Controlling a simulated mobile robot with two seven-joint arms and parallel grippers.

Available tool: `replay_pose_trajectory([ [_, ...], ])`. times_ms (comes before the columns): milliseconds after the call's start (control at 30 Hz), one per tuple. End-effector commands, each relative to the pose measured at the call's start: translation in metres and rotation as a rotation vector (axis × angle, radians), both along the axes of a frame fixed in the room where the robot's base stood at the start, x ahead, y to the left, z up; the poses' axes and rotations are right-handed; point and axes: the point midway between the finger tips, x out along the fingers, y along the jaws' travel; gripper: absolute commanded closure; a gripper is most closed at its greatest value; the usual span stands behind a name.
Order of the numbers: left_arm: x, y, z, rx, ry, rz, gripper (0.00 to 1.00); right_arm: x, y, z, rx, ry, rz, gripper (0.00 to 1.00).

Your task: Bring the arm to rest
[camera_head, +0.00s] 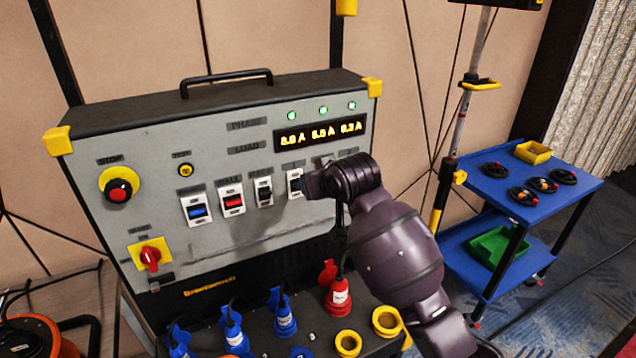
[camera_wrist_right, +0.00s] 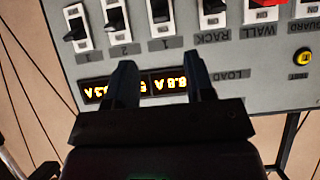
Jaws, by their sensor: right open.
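My right arm reaches in from the lower right in the head view, and my right gripper (camera_head: 312,185) is in front of the grey power panel (camera_head: 240,150), close to a white-framed black switch (camera_head: 295,183). In the right wrist view my gripper (camera_wrist_right: 158,78) is open, with its two dark fingers apart and nothing between them. The fingers partly cover the amber display (camera_wrist_right: 135,86), which appears upside down. Several switches (camera_wrist_right: 160,12) lie just beyond the fingertips. I cannot tell whether a finger touches the panel. My left gripper is not in view.
Blue plugs (camera_head: 284,318) and a red plug (camera_head: 338,293) stand in front of the panel, beside yellow rings (camera_head: 386,321). A blue cart (camera_head: 560,190) stands at right, with a pole stand (camera_head: 462,120) nearby. An orange cable reel (camera_head: 30,335) is at lower left.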

Motion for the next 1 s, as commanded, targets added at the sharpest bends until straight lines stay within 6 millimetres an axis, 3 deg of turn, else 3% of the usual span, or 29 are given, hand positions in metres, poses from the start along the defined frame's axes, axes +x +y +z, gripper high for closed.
replay_pose_trajectory([
  [267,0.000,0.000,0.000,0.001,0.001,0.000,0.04,0.005,0.002,0.008,0.012,-0.057,0.011,0.51],
  [500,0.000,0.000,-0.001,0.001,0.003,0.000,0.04,0.013,0.004,0.053,0.067,-0.291,0.027,0.51],
  [600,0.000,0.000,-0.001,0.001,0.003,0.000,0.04,0.011,-0.004,0.059,0.087,-0.371,0.019,0.51],
  [767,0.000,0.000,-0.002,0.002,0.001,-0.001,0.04,0.001,-0.028,0.042,0.108,-0.458,-0.013,0.51],
  [1000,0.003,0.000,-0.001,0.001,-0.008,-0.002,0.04,-0.030,-0.075,-0.013,0.111,-0.518,-0.079,0.51],
])
